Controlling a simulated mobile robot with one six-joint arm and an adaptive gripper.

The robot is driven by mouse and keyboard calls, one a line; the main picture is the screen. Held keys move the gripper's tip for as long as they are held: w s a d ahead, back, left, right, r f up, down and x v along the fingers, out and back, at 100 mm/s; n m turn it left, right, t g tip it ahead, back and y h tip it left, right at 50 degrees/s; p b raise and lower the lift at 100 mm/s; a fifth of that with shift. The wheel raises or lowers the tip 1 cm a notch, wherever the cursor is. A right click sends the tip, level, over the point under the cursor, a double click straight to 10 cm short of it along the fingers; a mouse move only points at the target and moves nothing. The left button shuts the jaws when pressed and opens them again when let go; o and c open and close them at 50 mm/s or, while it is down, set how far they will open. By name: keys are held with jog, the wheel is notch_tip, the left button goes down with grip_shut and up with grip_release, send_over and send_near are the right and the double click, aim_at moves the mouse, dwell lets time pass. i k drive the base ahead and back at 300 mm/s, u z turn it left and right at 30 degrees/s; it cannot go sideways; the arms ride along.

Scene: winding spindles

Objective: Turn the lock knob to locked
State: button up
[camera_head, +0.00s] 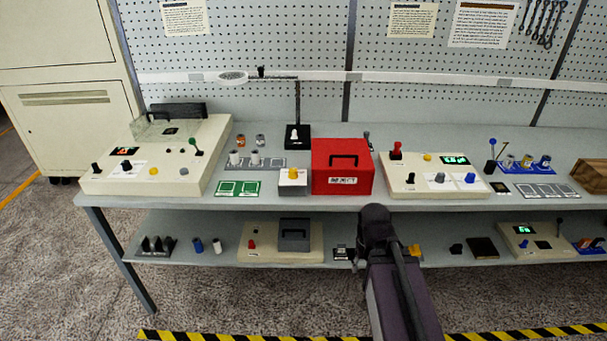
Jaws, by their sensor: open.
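Two cream control panels stand on the upper shelf, a left panel (112,184) and a right panel (412,187). The left panel carries a black knob (96,168), a yellow button (154,171), a grey knob (184,171) and a green-topped lever (196,145). My arm rises at bottom centre; my gripper does not show.
A red box (335,181) with a black handle stands between the panels. A small white box with a yellow knob (292,178) is left of it. Spools stand in racks on the upper shelf. The lower shelf (210,271) holds more devices. Striped floor tape (520,333) runs in front.

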aim_at(293, 172)
jog(key=z, duration=0.25)
jog(key=k, duration=0.5)
jog(key=z, duration=0.95)
jog(key=k, duration=0.85)
jog(key=z, duration=0.55)
jog(key=i, duration=1.3)
jog(key=u, duration=0.55)
jog(key=i, duration=0.65)
jog(key=u, duration=0.95)
jog(key=i, duration=0.7)
jog(key=u, duration=0.35)
